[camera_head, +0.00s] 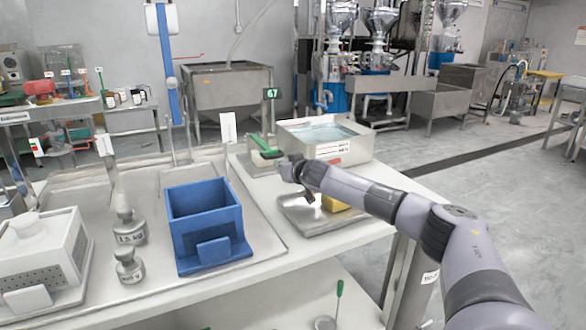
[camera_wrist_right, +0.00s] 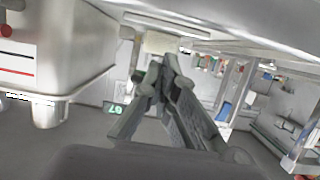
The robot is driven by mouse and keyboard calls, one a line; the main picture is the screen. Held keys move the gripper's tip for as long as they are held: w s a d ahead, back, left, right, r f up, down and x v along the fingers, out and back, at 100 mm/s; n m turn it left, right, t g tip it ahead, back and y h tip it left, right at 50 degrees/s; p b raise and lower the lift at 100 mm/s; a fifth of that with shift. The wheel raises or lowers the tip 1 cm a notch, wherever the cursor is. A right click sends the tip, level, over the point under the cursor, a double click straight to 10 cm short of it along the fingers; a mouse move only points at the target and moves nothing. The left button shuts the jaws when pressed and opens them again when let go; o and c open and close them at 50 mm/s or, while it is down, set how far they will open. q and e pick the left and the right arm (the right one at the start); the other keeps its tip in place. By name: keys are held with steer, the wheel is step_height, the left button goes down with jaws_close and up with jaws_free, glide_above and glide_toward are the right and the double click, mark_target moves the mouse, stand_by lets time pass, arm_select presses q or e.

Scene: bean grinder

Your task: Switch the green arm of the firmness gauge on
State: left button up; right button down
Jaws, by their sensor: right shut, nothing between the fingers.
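The firmness gauge's green arm (camera_head: 264,146) shows in the head view as a slanted green bar with a dark end. It sits at the back of the white table, left of the steel water basin. A small sign with green digits reading 67 (camera_head: 272,93) stands above it and also shows in the wrist view (camera_wrist_right: 115,108). My right gripper (camera_head: 287,168) is just right of and in front of the green arm's lower end. Whether they touch I cannot tell. In the wrist view its fingers (camera_wrist_right: 166,75) are together and empty; the green arm is not clear there. My left gripper is out of view.
The steel basin (camera_head: 350,148) stands close behind my right gripper. A steel tray (camera_head: 310,221) with a yellow block (camera_head: 335,203) lies below my forearm. A blue box (camera_head: 205,215) and metal weights (camera_head: 130,225) stand to the left.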

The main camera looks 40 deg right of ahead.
steer(key=v, duration=1.1)
steer(key=shift+r, duration=0.3)
